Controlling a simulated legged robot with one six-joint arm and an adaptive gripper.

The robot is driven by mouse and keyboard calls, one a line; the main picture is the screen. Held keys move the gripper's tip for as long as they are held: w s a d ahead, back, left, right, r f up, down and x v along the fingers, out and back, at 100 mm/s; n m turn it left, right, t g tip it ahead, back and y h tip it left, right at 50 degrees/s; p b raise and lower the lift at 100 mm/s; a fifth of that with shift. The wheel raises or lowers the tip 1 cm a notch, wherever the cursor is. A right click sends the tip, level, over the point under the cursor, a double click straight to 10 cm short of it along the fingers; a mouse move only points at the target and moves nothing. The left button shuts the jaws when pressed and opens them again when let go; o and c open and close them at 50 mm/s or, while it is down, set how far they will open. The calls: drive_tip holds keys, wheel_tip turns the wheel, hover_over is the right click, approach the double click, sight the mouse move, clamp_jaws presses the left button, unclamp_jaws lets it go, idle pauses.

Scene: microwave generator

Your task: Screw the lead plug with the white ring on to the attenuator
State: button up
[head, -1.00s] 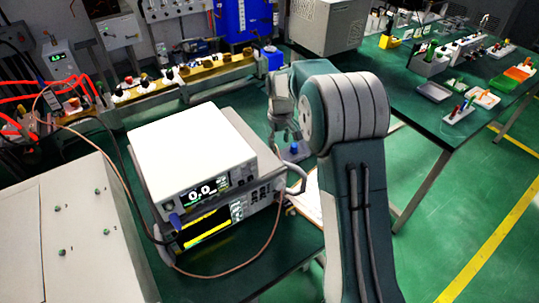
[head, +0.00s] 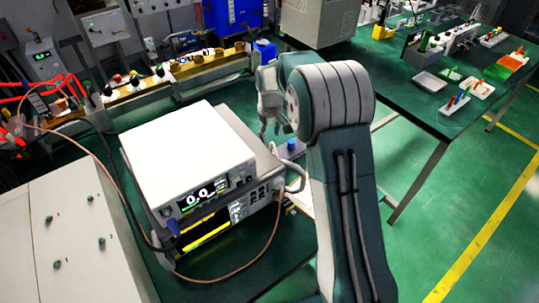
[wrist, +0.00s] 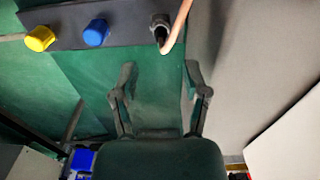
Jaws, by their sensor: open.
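A dark block (wrist: 115,32) crosses the top of the wrist view. It bears a yellow knob-like piece (wrist: 40,38), a blue one (wrist: 95,32) and a greyish-collared plug (wrist: 160,30) with a copper-coloured lead (wrist: 181,15). I cannot tell whether the collar is the white ring, nor which part is the attenuator. The blue piece also shows in the head view (head: 292,145), right of the stacked instruments. My gripper (wrist: 162,92) is open and empty, its fingers apart below the plug, not touching it. In the head view my gripper (head: 270,130) hangs behind the instruments, left of the blue piece.
The white-topped instrument (head: 185,155) sits on another with a carrying handle (head: 296,178). A copper lead (head: 240,268) loops in front. A pale box (head: 75,240) stands at lower left. A second green table (head: 430,125) is at right; green floor lies between.

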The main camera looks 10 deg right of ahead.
drive_tip(key=shift+f, duration=4)
clamp_jaws()
drive_tip(key=shift+r, duration=0.15)
drive_tip(key=shift+r, duration=2.9)
